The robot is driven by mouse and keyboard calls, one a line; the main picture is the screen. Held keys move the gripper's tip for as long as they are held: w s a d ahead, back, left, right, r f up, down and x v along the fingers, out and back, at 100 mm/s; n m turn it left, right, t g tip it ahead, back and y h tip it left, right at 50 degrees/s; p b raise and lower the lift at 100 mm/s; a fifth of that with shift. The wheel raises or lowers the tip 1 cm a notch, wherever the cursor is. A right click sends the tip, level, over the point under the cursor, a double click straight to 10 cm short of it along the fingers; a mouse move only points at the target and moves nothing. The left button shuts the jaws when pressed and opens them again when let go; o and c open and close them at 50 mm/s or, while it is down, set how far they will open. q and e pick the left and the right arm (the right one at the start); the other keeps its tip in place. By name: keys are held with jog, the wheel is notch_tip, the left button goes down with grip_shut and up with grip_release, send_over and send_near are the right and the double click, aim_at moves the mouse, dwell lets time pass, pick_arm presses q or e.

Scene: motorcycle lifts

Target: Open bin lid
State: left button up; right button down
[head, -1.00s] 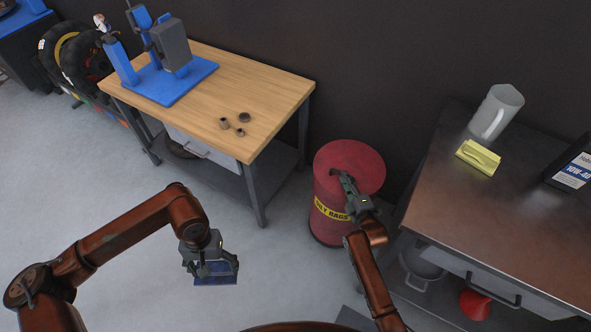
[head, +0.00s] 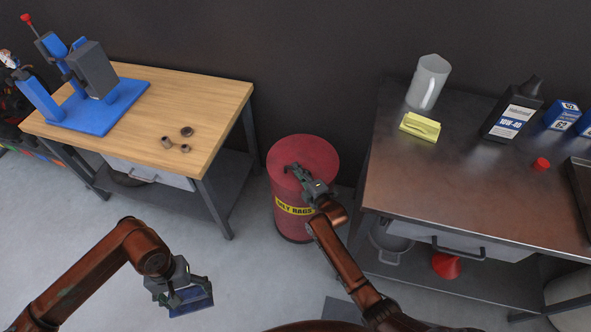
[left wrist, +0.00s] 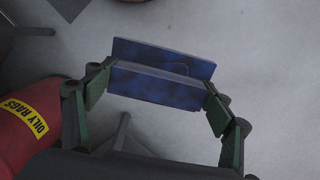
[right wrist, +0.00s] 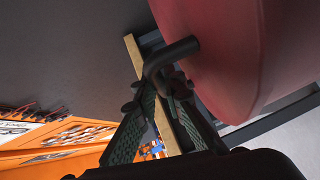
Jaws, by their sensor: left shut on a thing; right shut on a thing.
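The red bin (head: 284,224) with a yellow "OILY RAGS" band stands on the floor between the two tables. Its round red lid (head: 322,156) lies on top and looks closed. My right gripper (head: 298,174) is over the lid, shut on the dark bent lid handle (right wrist: 168,57), which shows in the right wrist view. The bin's side (left wrist: 22,140) shows left in the left wrist view. The bin's inside is hidden.
A wooden-topped table (head: 205,98) with a blue stand (head: 95,108) is at left. A metal-topped table (head: 450,185) at right holds a jug (head: 428,82), a yellow block (head: 420,127) and a black bottle (head: 512,112). Grey floor is open in front.

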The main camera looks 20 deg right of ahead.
dwell(0.4)
pick_arm(q)
jog(key=shift+t, duration=0.3)
notch_tip(320, 180, up, 8)
jog(key=p, duration=0.5)
jog(key=shift+f, duration=0.25)
pick_arm(e)
jog(key=shift+m+g, duration=0.4)
jog(key=shift+g, duration=0.1)
jog(key=r, duration=0.2)
jog(key=w+r, duration=0.1)
jog(key=r, duration=0.1)
jog(key=d+r, duration=0.1)
jog(key=shift+w+r, duration=0.2)
jog(key=shift+r, duration=0.2)
pick_arm(q)
jog(key=shift+r+p, duration=0.95)
jog(key=shift+r, duration=0.15)
pick_arm(e)
jog(key=r, duration=0.1)
jog(key=w+d+r, duration=0.1)
jog(key=w+r, duration=0.1)
jog(key=shift+w+d+r, duration=0.1)
jog(key=shift+d+r, duration=0.15)
jog(key=shift+r, duration=0.05)
jog(key=c, duration=2.3)
grip_release()
